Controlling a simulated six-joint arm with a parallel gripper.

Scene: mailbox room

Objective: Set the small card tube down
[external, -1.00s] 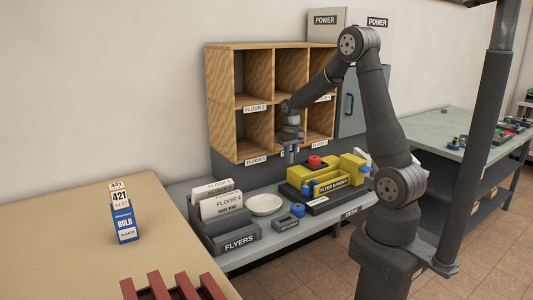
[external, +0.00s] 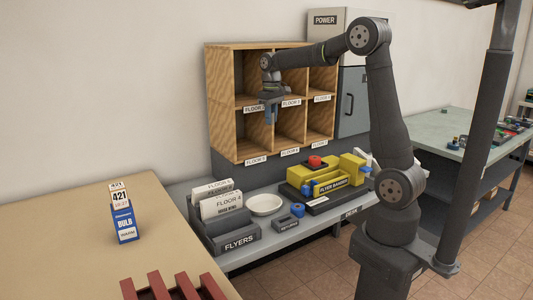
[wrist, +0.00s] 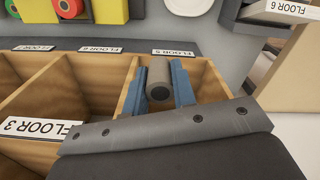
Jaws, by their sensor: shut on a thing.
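My gripper (external: 269,114) is in front of the wooden pigeonhole unit (external: 207,80), around the FLOOR 2 label at the upper left. In the wrist view its blue fingers (wrist: 158,86) are shut on the small card tube (wrist: 159,76), a grey-brown cylinder with a dark end. The tube is gripped from both sides and its end points toward the camera. In the external view I cannot make out the tube at the fingers.
Below stand a white bowl (external: 265,204), a FLYERS holder (external: 235,241) and a yellow flyer bander (external: 327,181) on the grey bench. A BULB box (external: 124,224) stands on the tan table (external: 70,240) at left. The unit's dividers and labelled edges are close to my fingers.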

